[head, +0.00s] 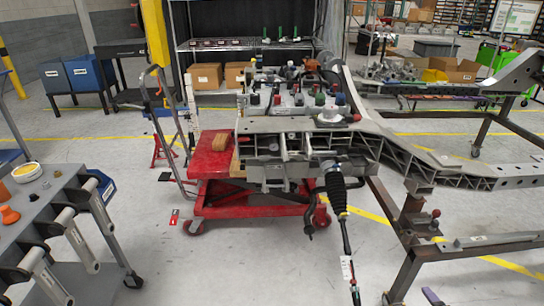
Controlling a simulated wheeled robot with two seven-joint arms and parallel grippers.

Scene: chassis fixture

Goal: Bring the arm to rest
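Neither of my arms nor grippers shows in the head view, so I cannot see how they stand or whether they hold anything. A grey metal chassis frame (425,165) runs from the middle to the right edge.
A red lift cart (212,160) stands under the chassis's left end. A grey cart (62,215) with a tape roll (27,172) is at the left. A brown steel stand (415,225) is at the right. Grey floor (240,265) is open at lower centre.

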